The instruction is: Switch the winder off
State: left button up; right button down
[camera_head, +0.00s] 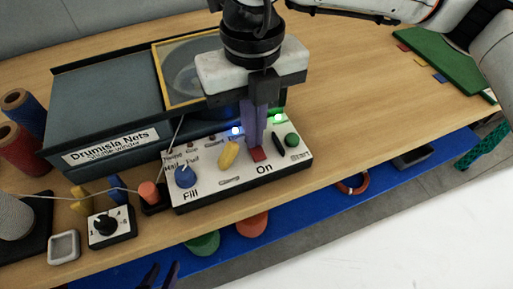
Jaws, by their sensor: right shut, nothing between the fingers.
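The winder (108,108) is a dark blue-grey box marked "Drumisla Nets" with a yellow-framed window. Its white control panel (215,188) is in front. A red switch (258,155) sits above the word "On". A blue knob (185,177) stands above "Fill", with a yellow lever (229,154) between. A green button (292,140) is at the right. A blue lamp (236,131) and a green lamp (278,117) glow. My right gripper (254,145) is shut and empty, fingertips down at the red switch; contact is unclear. My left gripper (161,277) is open at the bottom edge, only its fingertips showing.
A green board (440,62) lies at the upper right. The wooden bench (350,100) is clear between. A blue shelf (320,200) runs below.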

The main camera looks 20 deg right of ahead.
jog(key=shift+f, duration=0.25)
notch_tip(320, 180, up, 7)
jog(key=p, duration=0.3)
dwell(0.6)
dwell(0.4)
